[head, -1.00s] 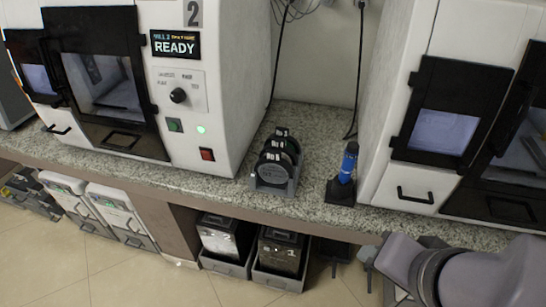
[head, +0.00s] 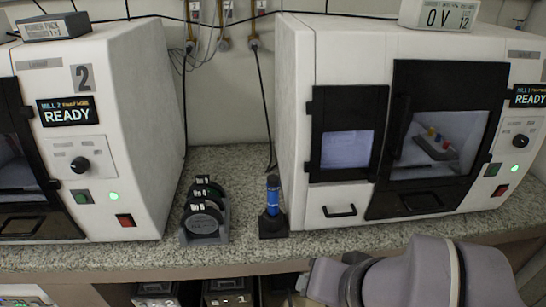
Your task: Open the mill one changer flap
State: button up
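A drawer with a black handle (head: 340,211) is below the flap. My arm crosses the lower right in front of the counter. My gripper is not in view.
Mill 2 (head: 130,150) stands at the left, its display reading READY. Between the machines, a rack of black discs (head: 204,215) and a blue-handled tool in a black stand (head: 273,208) sit on the speckled counter (head: 240,160). Boxes are under the counter.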

aim_at(336, 108)
jog(key=j+z, duration=0.65)
jog(key=z, duration=0.15)
jog(key=j+z, duration=0.4)
jog(key=k+l, duration=0.05)
jog(key=l, duration=0.1)
